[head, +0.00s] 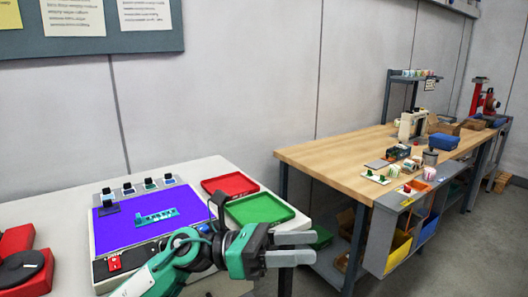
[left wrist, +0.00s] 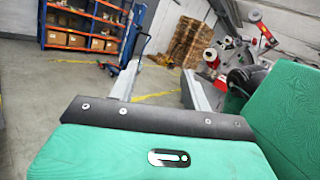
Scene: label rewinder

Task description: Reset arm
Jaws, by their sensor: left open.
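My left arm, green and black, comes in low in the head view and ends in my left gripper (head: 314,248). Its two grey fingers point right and stand apart with nothing between them. In the left wrist view the fingers of the left gripper (left wrist: 160,88) are also spread and empty, over open floor. The gripper hangs in front of the white table's right end, clear of the things on it. My right gripper is in neither view.
The white table (head: 60,205) holds a purple mat (head: 125,228), a red tray (head: 230,185) and a green tray (head: 260,208). A wooden bench (head: 330,160) with several small items stands to the right. Orange shelving (left wrist: 85,30) and stacked pallets (left wrist: 190,42) stand far off.

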